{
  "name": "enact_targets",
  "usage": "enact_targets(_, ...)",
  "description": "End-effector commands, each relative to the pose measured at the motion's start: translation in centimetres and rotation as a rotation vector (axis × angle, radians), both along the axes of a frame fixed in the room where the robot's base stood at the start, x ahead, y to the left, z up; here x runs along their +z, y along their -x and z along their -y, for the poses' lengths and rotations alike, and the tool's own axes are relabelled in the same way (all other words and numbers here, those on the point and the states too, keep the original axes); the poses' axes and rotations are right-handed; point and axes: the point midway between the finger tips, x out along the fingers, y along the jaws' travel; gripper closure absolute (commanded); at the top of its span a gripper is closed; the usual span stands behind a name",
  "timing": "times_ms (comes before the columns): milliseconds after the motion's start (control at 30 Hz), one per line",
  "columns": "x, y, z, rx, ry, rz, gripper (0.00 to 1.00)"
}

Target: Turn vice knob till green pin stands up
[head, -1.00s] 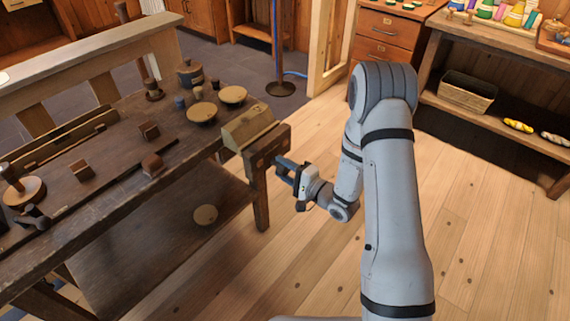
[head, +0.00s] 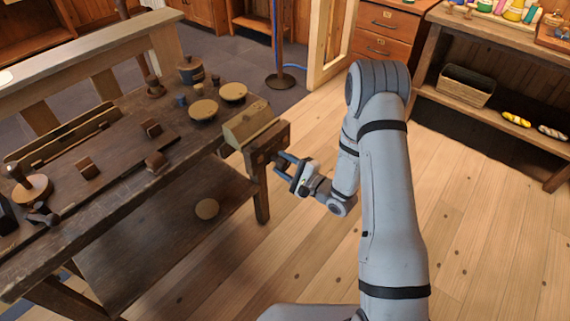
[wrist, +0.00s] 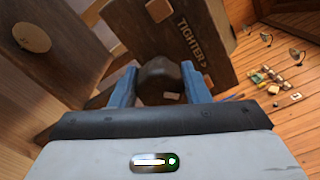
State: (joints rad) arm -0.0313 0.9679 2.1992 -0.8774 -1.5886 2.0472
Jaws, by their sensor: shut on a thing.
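The wooden vice is at the right end of the workbench in the head view, with a pale block (head: 248,124) on top and a darker front jaw (head: 268,143). In the wrist view, the jaw face (wrist: 203,40) carries the word TIGHTER with an arrow. The dark rounded knob (wrist: 160,78) sits in front of this face, between my two blue fingers. My gripper (wrist: 157,85) is shut on the knob. In the head view my gripper (head: 284,159) is at the front of the jaw, and I cannot make out the knob there. I see no green pin in either view.
The workbench (head: 120,190) holds several small wooden blocks, discs and jars. A shelf unit with a basket (head: 466,86) stands at the right. The plank floor between is clear.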

Motion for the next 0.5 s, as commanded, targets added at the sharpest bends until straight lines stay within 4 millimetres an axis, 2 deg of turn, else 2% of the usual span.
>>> enact_targets(167, -0.5, 0.19, 0.17, -0.004, 0.005, -0.013, 0.81)
enact_targets(200, -0.5, 0.2, 0.17, -0.004, 0.005, -0.012, 0.56)
enact_targets(433, -0.3, 0.11, 0.09, -0.002, 0.003, -0.007, 0.37)
enact_targets(500, -0.23, 0.09, 0.07, -0.002, 0.003, -0.005, 0.36)
